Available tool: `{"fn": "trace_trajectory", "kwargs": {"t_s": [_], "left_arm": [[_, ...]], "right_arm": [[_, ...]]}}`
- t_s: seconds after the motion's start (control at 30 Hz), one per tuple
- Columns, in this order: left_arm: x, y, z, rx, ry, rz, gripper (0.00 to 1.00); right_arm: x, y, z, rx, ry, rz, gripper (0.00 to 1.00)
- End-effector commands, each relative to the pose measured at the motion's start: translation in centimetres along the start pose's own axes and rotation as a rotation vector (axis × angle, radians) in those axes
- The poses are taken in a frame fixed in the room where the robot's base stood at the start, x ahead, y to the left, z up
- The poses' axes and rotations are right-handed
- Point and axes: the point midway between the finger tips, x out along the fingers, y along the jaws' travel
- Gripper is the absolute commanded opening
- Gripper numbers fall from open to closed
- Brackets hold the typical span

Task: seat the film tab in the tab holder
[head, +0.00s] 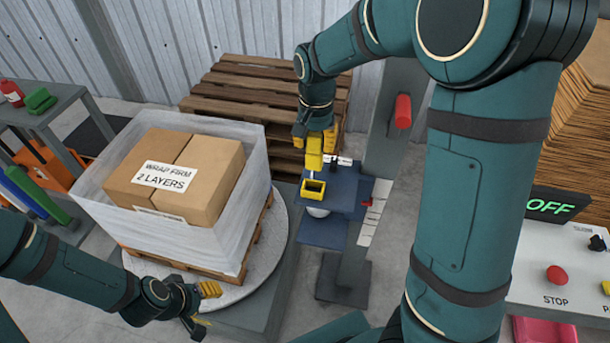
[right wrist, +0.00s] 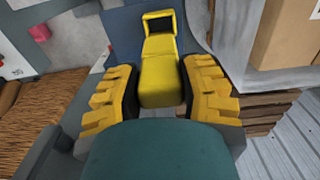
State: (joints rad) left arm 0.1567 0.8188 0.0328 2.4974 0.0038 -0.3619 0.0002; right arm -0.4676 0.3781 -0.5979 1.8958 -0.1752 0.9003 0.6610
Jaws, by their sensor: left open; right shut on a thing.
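A yellow block (head: 314,160), which looks like the film tab, is held in my right gripper (head: 317,138). In the right wrist view the same block (right wrist: 159,80) lies between the two yellow finger pads of the gripper (right wrist: 160,92). A yellow square frame with a dark opening (head: 314,197), which looks like the tab holder, is at the blue carriage. It shows beyond the block in the right wrist view (right wrist: 158,15). Block and frame appear very close; I cannot tell whether they touch or overlap. My left gripper (head: 204,307) is open and empty by the turntable.
A film-wrapped pallet load of cartons (head: 250,165) stands on the round turntable (head: 283,228) at left. The blue carriage (head: 345,185) sits beside a grey mast (head: 352,238). Stacked wooden pallets (head: 235,90) stand behind. A control panel (head: 575,262) is at right.

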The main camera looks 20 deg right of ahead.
Motion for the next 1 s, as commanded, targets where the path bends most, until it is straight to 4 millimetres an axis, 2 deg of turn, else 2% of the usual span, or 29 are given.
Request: {"fn": "trace_trajectory", "kwargs": {"t_s": [0.3,0.57,0.77,1.0], "left_arm": [[0.5,-0.2,0.1,0.000,-0.001,-0.001,0.53],[0.7,-0.2,0.1,0.000,0.000,-0.001,0.53],[0.9,-0.3,0.1,0.001,0.000,-0.002,0.53],[0.9,-0.3,0.1,0.001,0.000,-0.002,0.53]], "right_arm": [[4.9,0.1,0.1,0.000,-0.004,0.004,0.05],[6.9,0.1,0.0,-0.001,-0.001,0.002,0.05],[9.6,0.1,0.1,-0.001,-0.003,0.003,0.05],[10.0,0.0,0.0,-0.002,0.000,0.000,0.05]]}}
